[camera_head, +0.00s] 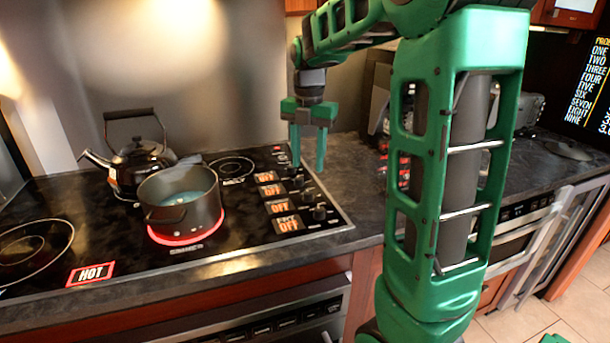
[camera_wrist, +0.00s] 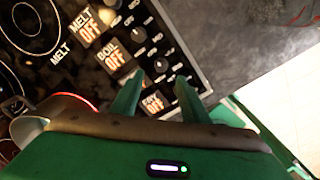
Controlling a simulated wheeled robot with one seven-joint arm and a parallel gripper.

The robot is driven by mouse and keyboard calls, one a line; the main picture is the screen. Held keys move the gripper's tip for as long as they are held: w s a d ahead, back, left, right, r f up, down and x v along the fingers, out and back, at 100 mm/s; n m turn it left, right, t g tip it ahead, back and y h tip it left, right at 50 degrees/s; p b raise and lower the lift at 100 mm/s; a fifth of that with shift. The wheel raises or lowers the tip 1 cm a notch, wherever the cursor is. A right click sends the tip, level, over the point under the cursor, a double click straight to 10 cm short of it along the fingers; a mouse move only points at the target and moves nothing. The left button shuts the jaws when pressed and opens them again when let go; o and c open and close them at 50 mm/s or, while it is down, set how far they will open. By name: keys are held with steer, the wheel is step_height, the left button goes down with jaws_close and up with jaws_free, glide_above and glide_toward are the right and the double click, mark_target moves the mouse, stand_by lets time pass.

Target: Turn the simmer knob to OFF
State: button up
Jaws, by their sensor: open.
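A column of black knobs runs down the right side of the black cooktop, with one knob (camera_head: 319,212) near the front. I cannot tell which is the simmer knob. My gripper (camera_head: 308,166) is open and empty, fingers pointing down above the knob column. In the wrist view my gripper (camera_wrist: 157,85) has its fingers apart over the panel, partly covering the labels and knobs. I cannot see contact with any knob.
A dark pot (camera_head: 181,208) sits on a glowing red burner, with a black kettle (camera_head: 140,163) behind it. A HOT sign (camera_head: 90,272) is lit at the front left. Bare dark countertop (camera_head: 350,185) lies right of the cooktop. Small appliances stand farther back right.

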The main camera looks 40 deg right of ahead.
step_height(320, 180, up, 2)
steer(key=shift+r, duration=0.1)
stand_by(0.6)
steer(key=s+a+f+m, duration=0.1)
steer(key=s+f+m, duration=0.2)
steer(key=s+m, duration=0.6)
steer(key=s+a+f+m, duration=0.1)
steer(key=s+f+m, duration=0.3)
steer(key=s+m, duration=0.5)
steer(key=s+f+m, duration=0.3)
steer(key=s+m, duration=0.6)
steer(key=m, duration=0.3)
steer(key=shift+s+a+f, duration=0.25)
steer(key=shift+s+a, duration=0.1)
steer(key=shift+a, duration=0.05)
